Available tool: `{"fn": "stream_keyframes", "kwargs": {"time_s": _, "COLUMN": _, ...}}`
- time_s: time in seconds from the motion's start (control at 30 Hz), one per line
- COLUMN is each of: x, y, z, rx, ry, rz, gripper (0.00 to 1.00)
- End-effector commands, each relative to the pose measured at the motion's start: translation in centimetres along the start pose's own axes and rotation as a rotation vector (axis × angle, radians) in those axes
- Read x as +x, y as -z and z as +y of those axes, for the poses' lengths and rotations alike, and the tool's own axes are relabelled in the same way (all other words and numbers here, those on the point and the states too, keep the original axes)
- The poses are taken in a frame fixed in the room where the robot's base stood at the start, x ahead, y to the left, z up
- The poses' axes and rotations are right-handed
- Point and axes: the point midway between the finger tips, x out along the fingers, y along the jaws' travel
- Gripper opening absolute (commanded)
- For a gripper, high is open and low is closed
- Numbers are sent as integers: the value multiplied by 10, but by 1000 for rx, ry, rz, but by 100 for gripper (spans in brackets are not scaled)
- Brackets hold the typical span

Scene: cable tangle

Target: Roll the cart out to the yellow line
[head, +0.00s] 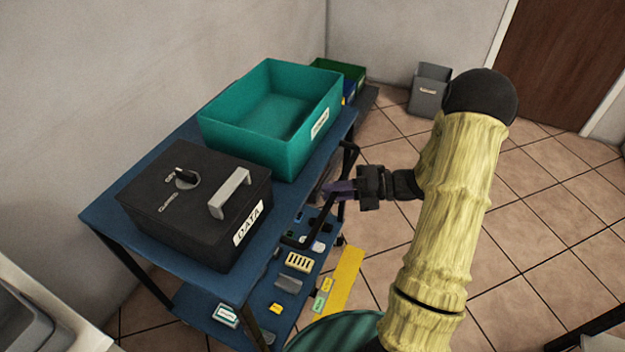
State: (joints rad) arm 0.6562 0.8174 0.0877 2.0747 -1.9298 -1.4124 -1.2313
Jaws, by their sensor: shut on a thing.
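The cart (167,180) has a blue top, black legs and a blue lower shelf, and stands along the wall at the left. Its black bar handle (350,160) runs along its right side. My gripper (337,188), with purple fingers, reaches in from the right and is shut on the handle; the exact contact is small and partly hidden. The yellow line (346,278) is a strip on the floor to the right of the cart's lower shelf. The near part of the line is partly hidden by the shelf and my body.
On the cart's top are a black box labelled DATA (190,205) and an open teal bin (265,150). Several small items lie on the lower shelf. A grey bin (428,92) stands by the back wall near a brown door (562,60). The tiled floor at right is mostly clear.

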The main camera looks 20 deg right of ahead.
Motion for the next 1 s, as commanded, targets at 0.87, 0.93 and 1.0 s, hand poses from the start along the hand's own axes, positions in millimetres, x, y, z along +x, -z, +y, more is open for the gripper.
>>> {"fn": "stream_keyframes", "kwargs": {"time_s": 0.87, "x": -94, "y": 41, "z": -22, "rx": -1, "ry": 4, "rz": 10, "gripper": 0}}
{"fn": "stream_keyframes", "kwargs": {"time_s": 0.93, "x": -95, "y": 41, "z": -22, "rx": -1, "ry": 4, "rz": 10, "gripper": 0}}
{"fn": "stream_keyframes", "kwargs": {"time_s": 1.0, "x": -95, "y": 41, "z": -22, "rx": -1, "ry": 4, "rz": 10, "gripper": 18}}
